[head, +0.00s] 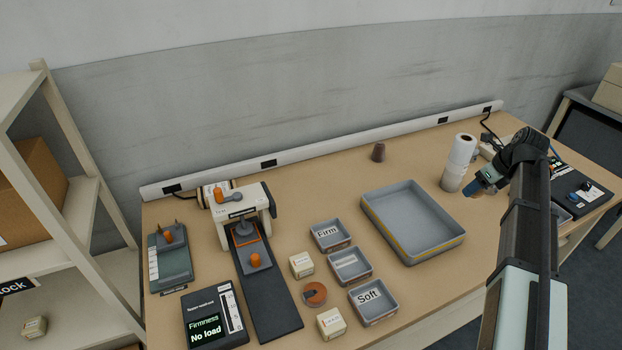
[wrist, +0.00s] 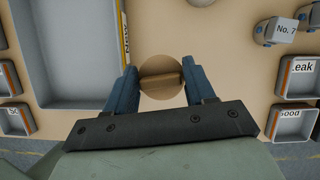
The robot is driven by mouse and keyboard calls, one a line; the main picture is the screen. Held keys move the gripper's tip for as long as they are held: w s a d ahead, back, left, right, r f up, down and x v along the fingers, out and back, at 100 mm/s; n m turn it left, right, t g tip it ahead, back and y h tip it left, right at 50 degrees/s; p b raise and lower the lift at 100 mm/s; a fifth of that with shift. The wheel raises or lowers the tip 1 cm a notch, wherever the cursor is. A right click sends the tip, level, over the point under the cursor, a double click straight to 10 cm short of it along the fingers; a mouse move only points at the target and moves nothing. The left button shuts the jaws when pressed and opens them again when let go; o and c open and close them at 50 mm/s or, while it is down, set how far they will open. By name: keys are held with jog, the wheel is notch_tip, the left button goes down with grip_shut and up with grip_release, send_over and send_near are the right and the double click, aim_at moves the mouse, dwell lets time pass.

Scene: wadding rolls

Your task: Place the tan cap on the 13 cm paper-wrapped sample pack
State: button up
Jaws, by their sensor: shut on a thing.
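My gripper (head: 470,191) is at the right of the table, beside the grey tray's right end. In the wrist view its two blue fingers (wrist: 162,88) are closed on the tan cap (wrist: 161,78), a round disc with a raised bar across it. In the head view the cap is too small and covered to make out. I cannot tell which thing is the 13 cm paper-wrapped sample pack. Small cream labelled blocks stand near the bins, one at the back (head: 301,264) and one at the front (head: 331,323). Their labels are too small to read.
A large grey tray (head: 415,252) lies left of my gripper. A white roll (head: 462,150) stands close behind the gripper. Small bins marked Firm (head: 345,245) and Soft (head: 390,314) sit left of the tray. A firmness press (head: 222,216) stands further left. The table's back middle is mostly clear.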

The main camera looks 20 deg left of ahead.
jog(key=a+n, duration=0.2)
jog(key=a, duration=1.3)
notch_tip(320, 180, up, 4)
jog(key=n+g, duration=0.5)
jog(key=n, duration=0.5)
send_over(212, 189)
jog(key=d, duration=0.2)
jog(key=shift+y, duration=0.4)
jog(key=shift+w+a+f, duration=0.1)
jog(key=shift+f, duration=1.45)
jog(key=shift+w+a+f, duration=0.1)
jog(key=shift+w+f, duration=0.05)
jog(key=shift+f, duration=1.35)
jog(key=shift+w+a+f, duration=0.1)
jog(key=shift+f, duration=1.45)
jog(key=shift+f, duration=0.1)
